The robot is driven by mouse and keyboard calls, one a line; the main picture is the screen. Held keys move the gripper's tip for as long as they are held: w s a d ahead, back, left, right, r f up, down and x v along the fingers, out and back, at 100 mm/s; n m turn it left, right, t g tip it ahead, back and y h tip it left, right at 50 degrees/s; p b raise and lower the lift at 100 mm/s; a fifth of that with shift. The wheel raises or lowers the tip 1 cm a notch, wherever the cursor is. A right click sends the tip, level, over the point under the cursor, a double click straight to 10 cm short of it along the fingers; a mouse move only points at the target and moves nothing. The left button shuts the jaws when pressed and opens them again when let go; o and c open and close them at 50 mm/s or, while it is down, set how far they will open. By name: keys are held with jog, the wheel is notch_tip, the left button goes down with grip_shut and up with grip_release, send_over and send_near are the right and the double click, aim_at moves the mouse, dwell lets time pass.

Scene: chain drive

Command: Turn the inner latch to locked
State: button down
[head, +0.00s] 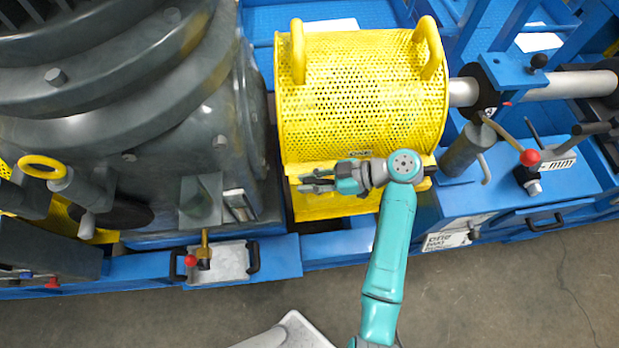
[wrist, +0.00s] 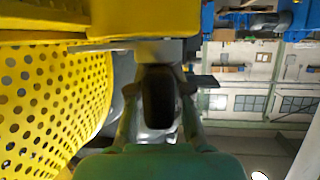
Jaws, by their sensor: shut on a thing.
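The yellow perforated guard (head: 365,95) stands in the middle of the head view, with two raised loop handles on top. My gripper (head: 308,182) is at its lower front edge, pointing left. In the wrist view the guard's mesh (wrist: 45,110) fills the left side. There my two fingers are shut around a dark, rounded oblong piece (wrist: 158,98), which appears to be the inner latch, just below a grey plate (wrist: 150,50) at the guard's yellow edge. In the head view my gripper covers this spot, and I cannot tell the latch's angle.
A large dark grey housing (head: 120,100) stands close on the left. A steel shaft (head: 570,85) runs right from the guard. A red-knobbed lever (head: 529,157) stands on the blue frame (head: 470,200) at right. The concrete floor (head: 500,300) in front is clear.

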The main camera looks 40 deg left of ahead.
jog(key=shift+s+d+n+g+h, duration=0.1)
jog(key=shift+n+g+h, duration=0.6)
jog(key=shift+n+h, duration=0.15)
jog(key=shift+f, duration=0.1)
jog(key=c, duration=1.1)
grip_release()
